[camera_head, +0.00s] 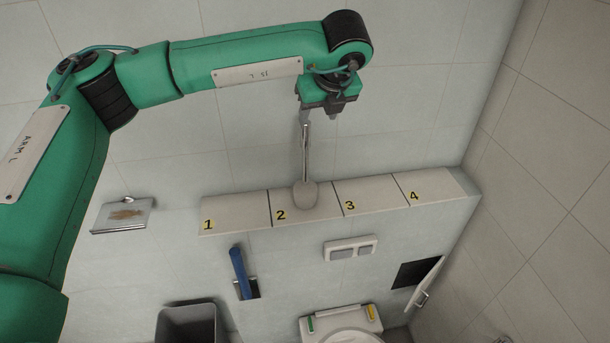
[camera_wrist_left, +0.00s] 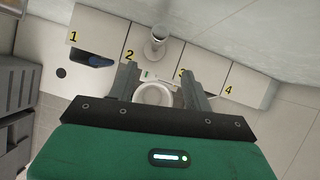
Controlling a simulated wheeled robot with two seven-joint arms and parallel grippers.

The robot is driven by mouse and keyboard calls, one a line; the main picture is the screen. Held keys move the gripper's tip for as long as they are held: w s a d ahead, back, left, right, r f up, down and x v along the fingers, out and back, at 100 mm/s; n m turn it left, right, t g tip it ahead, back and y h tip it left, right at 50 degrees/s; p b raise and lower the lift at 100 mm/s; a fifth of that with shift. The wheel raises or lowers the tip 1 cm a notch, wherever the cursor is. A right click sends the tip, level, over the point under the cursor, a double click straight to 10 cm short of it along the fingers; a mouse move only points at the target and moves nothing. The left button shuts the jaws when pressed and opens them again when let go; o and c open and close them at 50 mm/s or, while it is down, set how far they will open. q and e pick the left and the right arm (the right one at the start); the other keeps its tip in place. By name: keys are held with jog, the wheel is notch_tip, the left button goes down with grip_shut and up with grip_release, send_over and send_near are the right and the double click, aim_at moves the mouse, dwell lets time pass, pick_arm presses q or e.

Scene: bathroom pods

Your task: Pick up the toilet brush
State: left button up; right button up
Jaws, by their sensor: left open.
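The toilet brush (camera_head: 305,155) stands upright on the wall ledge at section 2, near the border with section 3. It has a thin grey handle and a rounded pale base. In the left wrist view the brush (camera_wrist_left: 155,46) shows just past the fingertips, a little left of the middle between them. My left gripper (camera_head: 320,115) is open and points down at the top end of the handle. I cannot tell whether the handle is between the fingers. The left gripper's fingers (camera_wrist_left: 158,72) look empty in the wrist view. My right gripper is not in view.
The ledge (camera_head: 235,212) has sections numbered 1 to 4, otherwise bare. Below it are a blue object (camera_head: 239,270) in a wall slot, a flush plate (camera_head: 350,248), a bin (camera_head: 188,322), a toilet (camera_head: 342,322) and an open hatch door (camera_head: 431,286). A small wall holder (camera_head: 122,215) is left.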

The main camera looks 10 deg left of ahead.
aim_at(307, 130)
pick_arm(q)
jog(key=x, duration=0.2)
jog(key=p+x, duration=0.1)
jog(key=x, duration=0.2)
jog(key=a+x, duration=0.1)
jog(key=x, duration=0.1)
jog(key=shift+w+a+r, duration=0.1)
jog(key=shift+w+a, duration=0.05)
jog(key=shift+w, duration=0.4)
jog(key=shift+f+p, duration=0.3)
jog(key=shift+p, duration=0.1)
jog(key=shift+w+a+f+p, duration=0.5)
jog(key=shift+w+f+p, duration=0.25)
jog(key=shift+f+p, duration=0.35)
jog(key=shift+x, duration=1.15)
jog(key=shift+r, duration=0.1)
jog(key=c, duration=0.9)
grip_shut()
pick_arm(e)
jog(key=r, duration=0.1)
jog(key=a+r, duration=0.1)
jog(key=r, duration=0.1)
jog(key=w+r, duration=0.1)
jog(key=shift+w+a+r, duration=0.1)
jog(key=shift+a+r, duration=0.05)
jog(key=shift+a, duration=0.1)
